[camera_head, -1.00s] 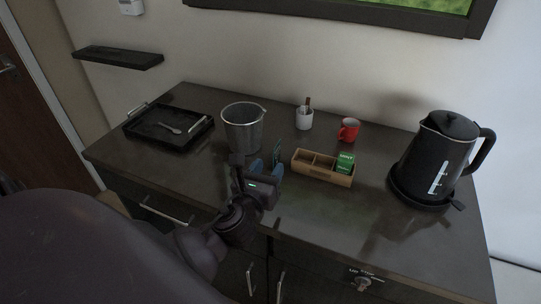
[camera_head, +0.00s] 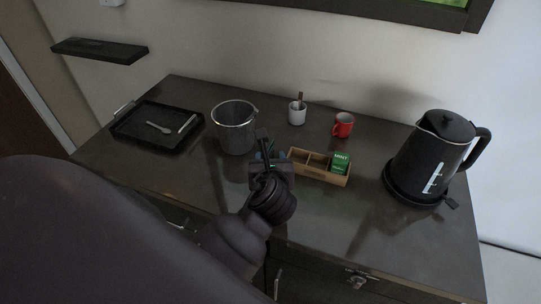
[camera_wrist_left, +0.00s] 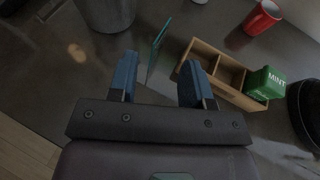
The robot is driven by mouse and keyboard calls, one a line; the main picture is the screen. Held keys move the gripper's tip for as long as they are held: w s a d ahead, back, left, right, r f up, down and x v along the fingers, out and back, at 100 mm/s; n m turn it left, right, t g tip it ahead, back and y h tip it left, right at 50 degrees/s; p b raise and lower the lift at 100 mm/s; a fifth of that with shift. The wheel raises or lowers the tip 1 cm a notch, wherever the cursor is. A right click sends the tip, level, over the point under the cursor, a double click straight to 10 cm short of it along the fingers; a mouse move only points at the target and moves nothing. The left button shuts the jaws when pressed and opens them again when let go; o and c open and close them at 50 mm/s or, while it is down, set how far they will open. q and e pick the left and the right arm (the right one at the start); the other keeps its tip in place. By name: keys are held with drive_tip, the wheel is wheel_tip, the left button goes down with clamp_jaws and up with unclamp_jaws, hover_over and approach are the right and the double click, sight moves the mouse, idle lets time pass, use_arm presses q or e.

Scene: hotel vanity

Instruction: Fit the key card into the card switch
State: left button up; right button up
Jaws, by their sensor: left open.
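The key card (camera_wrist_left: 157,48) looks like a thin teal-green plate standing almost edge-on in the left wrist view. In the head view it is mostly hidden by my left gripper. My left gripper (camera_head: 268,152) is open beside the wooden box; in the left wrist view its blue fingers (camera_wrist_left: 159,66) are apart, with the card ahead of and between them, not gripped. A white wall box, likely the card switch (camera_head: 112,3), is at the top left of the head view, cut by the picture edge. My right gripper is out of view.
A metal bucket (camera_head: 234,139) stands just left of the gripper. The wooden box (camera_head: 320,178) with a green mint packet (camera_head: 340,163) is at right. A red mug (camera_head: 343,124), white cup (camera_head: 297,115), kettle (camera_head: 428,165), black tray (camera_head: 158,145) and wall shelf (camera_head: 100,51) also show.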

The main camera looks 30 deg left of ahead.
sight(269, 149)
use_arm(q)
drive_tip(key=shift+x, duration=3.55)
drive_tip(key=shift+f, duration=0.1)
drive_tip(key=shift+c, duration=0.3)
drive_tip(key=shift+s, duration=0.1)
clamp_jaws()
